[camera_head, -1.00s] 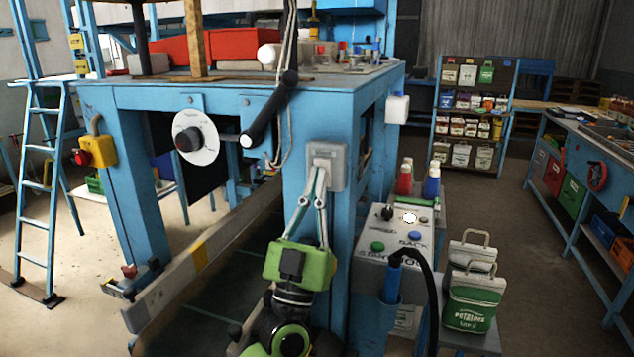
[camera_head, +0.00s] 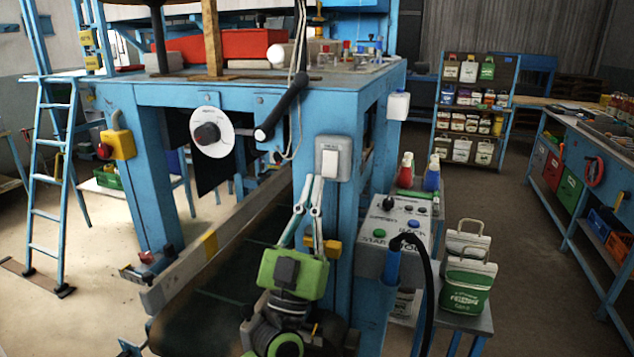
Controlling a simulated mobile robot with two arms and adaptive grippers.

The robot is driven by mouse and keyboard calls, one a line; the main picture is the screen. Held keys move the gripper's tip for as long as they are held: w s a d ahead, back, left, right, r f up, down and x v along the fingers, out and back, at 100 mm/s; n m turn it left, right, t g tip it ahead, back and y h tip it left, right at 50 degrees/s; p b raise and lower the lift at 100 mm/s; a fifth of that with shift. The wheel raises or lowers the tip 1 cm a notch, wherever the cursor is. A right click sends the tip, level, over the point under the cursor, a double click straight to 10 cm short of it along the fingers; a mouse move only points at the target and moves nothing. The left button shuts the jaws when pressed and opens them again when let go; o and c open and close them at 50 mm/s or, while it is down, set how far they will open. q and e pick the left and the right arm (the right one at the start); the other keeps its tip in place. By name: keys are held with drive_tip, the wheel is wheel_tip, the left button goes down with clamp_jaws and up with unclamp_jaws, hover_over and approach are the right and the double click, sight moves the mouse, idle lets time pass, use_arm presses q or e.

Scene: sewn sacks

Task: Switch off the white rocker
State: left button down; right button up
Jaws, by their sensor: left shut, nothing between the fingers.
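The white rocker (camera_head: 330,163) sits in a grey switch box (camera_head: 346,146) on the front of the blue machine post. Its face is in plain view, but I cannot read its tilt for sure. My left gripper (camera_head: 315,179), with a green body and pale slim fingers, comes up from below. Its fingertips are together and empty, just below and left of the rocker. I cannot tell whether they still touch it. My right gripper is not in view.
A control box (camera_head: 388,232) with coloured buttons stands right of the post, with a black hose beside it. White and green sacks (camera_head: 466,284) stand on a low bench. A white dial (camera_head: 211,132) and black lever (camera_head: 282,106) are to the left. Open floor lies at right.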

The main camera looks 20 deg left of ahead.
use_arm(q)
drive_tip(key=b+v, duration=0.2)
drive_tip(key=v, duration=0.5)
drive_tip(key=shift+s+r, duration=0.15)
drive_tip(key=shift+r, duration=0.05)
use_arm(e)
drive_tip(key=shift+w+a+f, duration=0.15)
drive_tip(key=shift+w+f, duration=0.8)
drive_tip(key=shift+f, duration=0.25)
